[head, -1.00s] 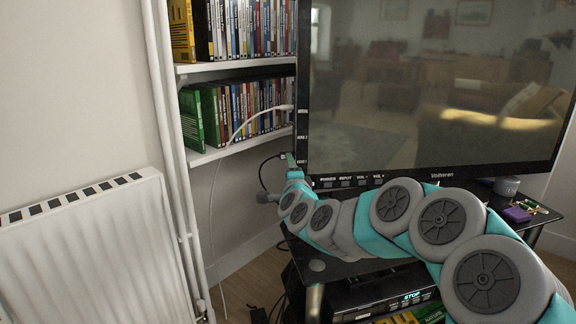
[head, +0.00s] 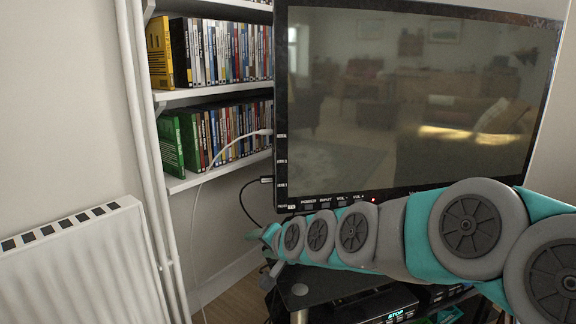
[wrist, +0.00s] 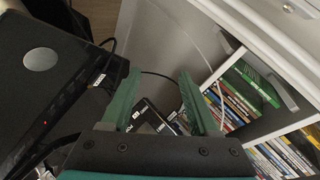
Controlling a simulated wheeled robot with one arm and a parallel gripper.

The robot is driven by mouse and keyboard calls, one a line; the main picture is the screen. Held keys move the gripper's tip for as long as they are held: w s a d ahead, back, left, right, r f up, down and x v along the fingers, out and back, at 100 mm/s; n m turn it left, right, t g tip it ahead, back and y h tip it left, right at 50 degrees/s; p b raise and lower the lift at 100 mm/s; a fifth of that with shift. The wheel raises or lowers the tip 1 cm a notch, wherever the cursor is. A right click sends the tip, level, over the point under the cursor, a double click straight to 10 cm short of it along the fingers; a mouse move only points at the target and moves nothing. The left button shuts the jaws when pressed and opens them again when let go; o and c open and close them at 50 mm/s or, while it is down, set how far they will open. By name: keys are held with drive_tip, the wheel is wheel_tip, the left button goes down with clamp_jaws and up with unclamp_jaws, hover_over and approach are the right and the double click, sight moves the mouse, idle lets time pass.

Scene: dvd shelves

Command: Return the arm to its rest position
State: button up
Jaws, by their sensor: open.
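My arm (head: 375,238) stretches from the lower right across the front of the television to the left. Its end, my gripper (head: 268,236), is small in the head view, near the television's lower left corner. In the wrist view my gripper (wrist: 157,88) shows two green fingers spread wide apart. Nothing is held between them. Dark items with white lettering (wrist: 150,118) lie beyond the gap, partly hidden by the gripper's base.
A television (head: 410,110) stands close behind my arm, above a black stand (head: 310,285). White shelves (head: 220,93) with rows of DVDs are at the left, beside a radiator (head: 85,265). Cables hang near my gripper. The wrist view shows shelved DVDs (wrist: 262,85) at right.

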drive_tip(key=s+d+f+n+g+h, duration=0.1)
drive_tip(key=s+d+f+g+h, duration=0.1)
drive_tip(key=s+d, duration=0.5)
drive_tip(key=s+d+f+n+g+h+p, duration=0.1)
drive_tip(key=s+d+g, duration=0.4)
drive_tip(key=s, duration=1.3)
drive_tip(key=s+d+f+n+g+h+p, duration=0.1)
drive_tip(key=s+d+f+n+g+h, duration=0.2)
drive_tip(key=s+d, duration=0.6)
drive_tip(key=s+f+g, duration=0.1)
drive_tip(key=s, duration=0.3)
drive_tip(key=shift+d+f+h, duration=0.15)
drive_tip(key=shift+f+h, duration=0.15)
drive_tip(key=shift+f, duration=0.05)
